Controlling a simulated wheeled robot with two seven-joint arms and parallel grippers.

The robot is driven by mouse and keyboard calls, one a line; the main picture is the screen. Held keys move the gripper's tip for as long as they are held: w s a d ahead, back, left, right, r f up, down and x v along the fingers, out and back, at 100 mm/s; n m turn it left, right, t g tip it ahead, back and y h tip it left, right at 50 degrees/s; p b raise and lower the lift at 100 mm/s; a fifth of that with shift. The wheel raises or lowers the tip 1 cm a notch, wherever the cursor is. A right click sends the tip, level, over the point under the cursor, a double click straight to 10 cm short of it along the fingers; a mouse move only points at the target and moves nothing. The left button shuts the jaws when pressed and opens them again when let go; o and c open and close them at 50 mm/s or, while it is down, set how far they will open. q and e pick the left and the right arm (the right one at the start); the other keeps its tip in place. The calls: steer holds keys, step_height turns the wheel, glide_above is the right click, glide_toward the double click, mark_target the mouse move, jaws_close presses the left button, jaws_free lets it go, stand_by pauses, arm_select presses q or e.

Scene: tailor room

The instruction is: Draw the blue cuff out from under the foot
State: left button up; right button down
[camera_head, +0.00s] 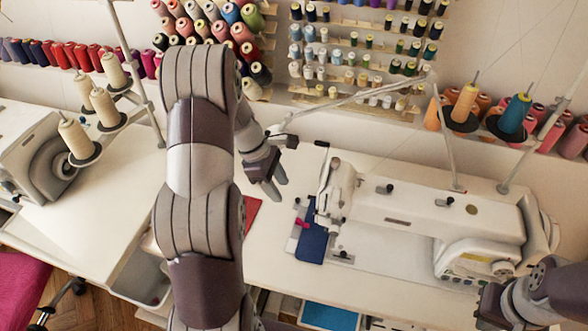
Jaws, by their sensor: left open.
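The blue cuff (312,245) lies on the bed at the left end of the white sewing machine (420,215). Its upper right part goes under the machine's head, by the foot (325,207), which is too small to make out clearly. A small pink-red piece (302,223) sits on the cuff's left edge. My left gripper (277,180) is open and empty, above the table, up and left of the cuff and apart from it. My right gripper (488,307) is at the lower right, partly cut off, far from the cuff; its fingers are not clear.
A red piece (251,211) lies on the table behind my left arm, mostly hidden. A thread stand with orange (466,102) and teal (514,114) cones rises behind the machine. Another machine (38,150) stands at left. The white tabletop (285,275) is clear before the cuff.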

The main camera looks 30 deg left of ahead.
mark_target(313, 225)
arm_select(q)
steer(key=x, duration=0.7)
steer(key=s+b+x, duration=0.1)
steer(key=x, duration=0.2)
steer(key=shift+w+d+f, duration=0.1)
steer(key=shift+d+f, duration=0.05)
steer(key=shift+f, duration=0.1)
steer(key=shift+d+f, duration=0.3)
steer(key=shift+f, duration=0.4)
arm_select(e)
steer(key=shift+s+f, duration=0.45)
arm_select(q)
jaws_close()
